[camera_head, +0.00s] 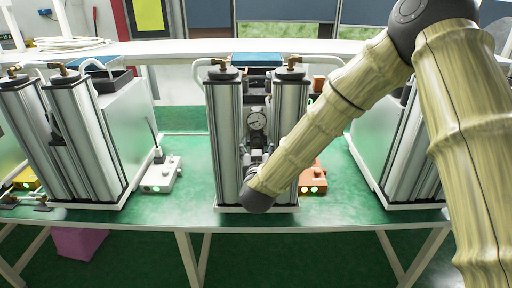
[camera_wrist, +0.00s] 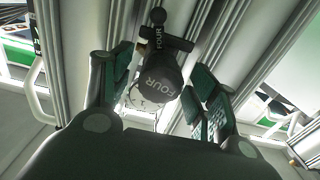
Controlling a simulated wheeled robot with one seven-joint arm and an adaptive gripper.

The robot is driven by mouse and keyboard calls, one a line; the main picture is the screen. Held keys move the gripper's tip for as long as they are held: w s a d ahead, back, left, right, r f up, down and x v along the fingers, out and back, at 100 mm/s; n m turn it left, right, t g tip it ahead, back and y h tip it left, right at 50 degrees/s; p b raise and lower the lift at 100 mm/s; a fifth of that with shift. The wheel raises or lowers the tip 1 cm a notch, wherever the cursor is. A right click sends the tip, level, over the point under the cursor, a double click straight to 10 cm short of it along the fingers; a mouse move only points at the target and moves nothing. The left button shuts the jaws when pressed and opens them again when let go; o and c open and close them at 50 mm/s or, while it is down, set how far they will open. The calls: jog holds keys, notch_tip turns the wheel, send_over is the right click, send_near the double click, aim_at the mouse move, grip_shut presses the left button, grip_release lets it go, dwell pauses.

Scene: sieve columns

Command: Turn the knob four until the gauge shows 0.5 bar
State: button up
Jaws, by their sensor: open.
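The knob four (camera_wrist: 163,80) is a dark round cap with "FOUR" on its face. In the wrist view it sits between the two open fingers of my gripper (camera_wrist: 160,92), with a gap visible on each side. A dark fitting also marked "FOUR" (camera_wrist: 158,38) shows just above it. In the wrist view a pale dial part shows behind the knob. In the head view my arm hides the knob and most of my gripper.
The middle unit has two tall silver columns (camera_head: 225,140) flanking the gauge. Similar units stand at left (camera_head: 92,140) and right (camera_head: 405,150). A white box (camera_head: 162,175) and an orange box (camera_head: 314,180) with green lights sit beside the middle unit on the green table (camera_head: 180,214).

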jog(key=shift+c, duration=0.2)
jog(key=shift+a, duration=0.1)
jog(key=c, duration=1)
jog(key=shift+o, duration=0.2)
jog(key=shift+f+b, duration=0.1)
jog(key=shift+b, duration=0.25)
jog(key=shift+f+m+b, duration=0.2)
jog(key=shift+m+b, duration=0.8)
jog(key=shift+b, duration=0.1)
jog(key=m+b, duration=0.2)
jog(key=b, duration=0.1)
jog(key=shift+m, duration=0.3)
jog(key=m+b, duration=0.4)
jog(key=shift+b, duration=0.35)
jog(key=shift+r+m+b, duration=0.15)
jog(key=shift+m+b, duration=1.1)
jog(key=shift+m, duration=0.35)
